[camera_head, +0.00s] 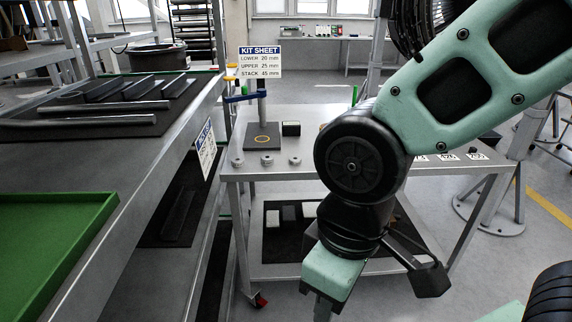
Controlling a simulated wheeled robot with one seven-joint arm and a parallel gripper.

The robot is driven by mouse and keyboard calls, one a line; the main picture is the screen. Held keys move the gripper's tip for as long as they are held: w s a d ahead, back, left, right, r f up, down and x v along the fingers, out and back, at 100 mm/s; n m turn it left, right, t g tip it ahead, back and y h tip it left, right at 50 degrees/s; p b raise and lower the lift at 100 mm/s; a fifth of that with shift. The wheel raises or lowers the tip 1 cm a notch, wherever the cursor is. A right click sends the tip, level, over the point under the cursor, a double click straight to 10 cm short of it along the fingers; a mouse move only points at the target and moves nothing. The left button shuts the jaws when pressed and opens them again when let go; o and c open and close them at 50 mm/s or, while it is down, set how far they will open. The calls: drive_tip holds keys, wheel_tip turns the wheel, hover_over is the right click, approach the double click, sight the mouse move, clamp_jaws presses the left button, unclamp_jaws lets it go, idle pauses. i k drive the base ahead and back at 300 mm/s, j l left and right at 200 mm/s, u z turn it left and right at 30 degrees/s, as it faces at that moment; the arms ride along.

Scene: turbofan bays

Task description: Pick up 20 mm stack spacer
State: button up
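Several small round metal pieces stand along the front edge of the steel trolley's top: a left one (237,161), a middle one (267,160) and a right one (295,160). They look like spacers, but I cannot tell which is 20 mm. Small printed cards (448,156) lie at the right end of the same top, partly behind my arm, and any spacers beside them are hard to make out. My gripper (322,308) hangs low in front of the trolley, pointing down, its tips near the bottom picture edge. I cannot see its finger gap.
A kit sheet sign (260,62) reads lower 20 mm, upper 25 mm, stack 45 mm. Beneath it stands a post on a dark base (263,136) beside a small black block (291,128). A long bench (100,165) with a green tray (50,235) fills the left. My arm hides the trolley's middle.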

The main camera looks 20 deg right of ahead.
sight(238, 162)
drive_tip(key=i+l+z, duration=0.1)
drive_tip(key=i+z, duration=0.25)
drive_tip(key=i, duration=0.45)
drive_tip(key=i+j+z, duration=0.15)
drive_tip(key=i+z, duration=0.2)
drive_tip(key=i, duration=0.4)
